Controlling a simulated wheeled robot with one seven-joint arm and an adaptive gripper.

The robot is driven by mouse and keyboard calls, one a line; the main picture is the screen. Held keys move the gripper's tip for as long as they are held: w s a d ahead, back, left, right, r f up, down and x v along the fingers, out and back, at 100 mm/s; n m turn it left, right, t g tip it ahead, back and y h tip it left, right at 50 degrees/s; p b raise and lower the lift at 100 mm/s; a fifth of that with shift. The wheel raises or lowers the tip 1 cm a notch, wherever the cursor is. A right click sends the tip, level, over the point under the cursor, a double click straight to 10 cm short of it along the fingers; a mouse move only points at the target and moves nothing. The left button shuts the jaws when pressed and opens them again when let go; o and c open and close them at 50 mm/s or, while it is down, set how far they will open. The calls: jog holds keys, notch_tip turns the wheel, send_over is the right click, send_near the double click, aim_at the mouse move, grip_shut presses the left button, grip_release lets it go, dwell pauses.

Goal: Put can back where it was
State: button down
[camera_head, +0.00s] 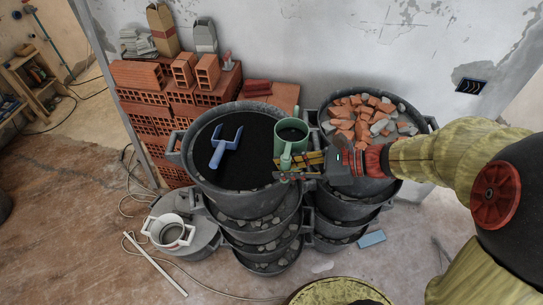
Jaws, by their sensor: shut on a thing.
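A green can (293,131), open at the top and dark inside, stands upright at the right edge of the left bucket's dark fill (235,180). Whether it rests on the fill or hangs just above it, I cannot tell. My gripper (290,168) reaches in from the right and is shut on the can's near side, at a narrow green part like a handle. The fingertips are partly hidden there. A blue fork-like tool (226,148) lies on the same dark fill, left of the can.
A bucket of brick rubble (325,117) stands to the right, partly under my arm. Both buckets top stacks of more buckets. Red hollow bricks (160,118) are piled behind left. A white pot (170,232) sits on a grey lid on the floor. A wall socket (471,86) is at right.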

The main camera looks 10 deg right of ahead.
jog(key=shift+w+a+f, duration=0.45)
jog(key=shift+w+f, duration=1.65)
jog(key=shift+w, duration=0.1)
jog(key=shift+w+a+f, duration=0.45)
jog(key=shift+w+f, duration=1.65)
jog(key=shift+w, duration=0.15)
jog(key=shift+w+a+f, duration=0.45)
jog(key=shift+w+f, duration=1.65)
jog(key=shift+w, duration=0.1)
jog(key=shift+f, duration=0.1)
jog(key=c, duration=2.1)
grip_release()
jog(key=shift+f, duration=0.1)
jog(key=o, duration=0.4)
jog(key=shift+o, duration=0.3)
